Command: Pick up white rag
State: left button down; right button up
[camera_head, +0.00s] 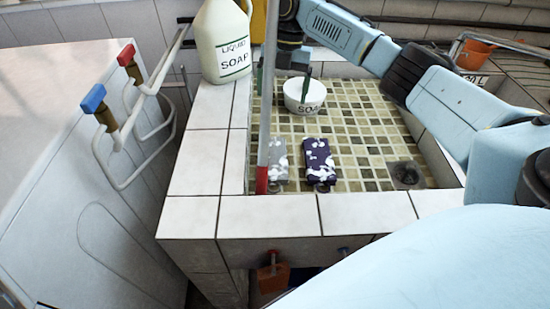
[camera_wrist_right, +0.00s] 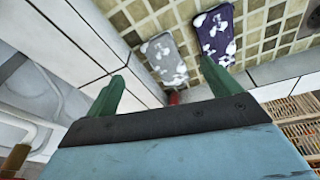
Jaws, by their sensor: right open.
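The white rag (camera_head: 278,165), greyish with white patches, lies on the tiled basin floor near the front left in the head view. A vertical pipe partly covers its left side. It also shows in the right wrist view (camera_wrist_right: 165,62), beyond the gap between my fingers. A dark purple rag with white patches (camera_head: 319,160) lies just to its right. My right gripper (camera_head: 305,84), with green fingers, is over the back of the basin in the head view, in front of the white soap bowl. In the right wrist view its fingers (camera_wrist_right: 161,72) are apart with nothing between them. My left gripper is not in view.
The vertical pipe with a red end (camera_head: 263,140) stands close to the white rag. The soap bowl (camera_head: 312,101) sits at the back of the basin. A soap jug (camera_head: 221,45) stands on the left rim. A dark drain (camera_head: 407,174) is at right. The white tiled rim (camera_head: 268,215) borders the front.

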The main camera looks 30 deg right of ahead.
jog(key=s+a+f+n+g+b, duration=0.1)
jog(key=s+a+f+n+g, duration=0.1)
jog(key=s+a+n, duration=0.15)
jog(key=b, duration=0.1)
send_over(273, 157)
jog(key=w+d, duration=0.2)
jog(key=shift+m+y, duration=0.3)
jog(key=shift+m, duration=0.05)
notch_tip(273, 157, down, 5)
jog(key=shift+s+d+f, duration=0.1)
jog(key=shift+f, duration=0.1)
jog(key=shift+a+b+x, duration=0.1)
jog(key=shift+b+x, duration=0.3)
jog(key=shift+x, duration=1.2)
jog(key=shift+a+b+x, duration=0.15)
jog(key=shift+b+x, duration=0.25)
jog(key=shift+x, duration=1.2)
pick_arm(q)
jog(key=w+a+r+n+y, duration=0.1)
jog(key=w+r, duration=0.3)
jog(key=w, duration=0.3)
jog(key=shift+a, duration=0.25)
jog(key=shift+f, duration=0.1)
pick_arm(e)
jog(key=c, duration=1.1)
jog(key=shift+r, duration=0.1)
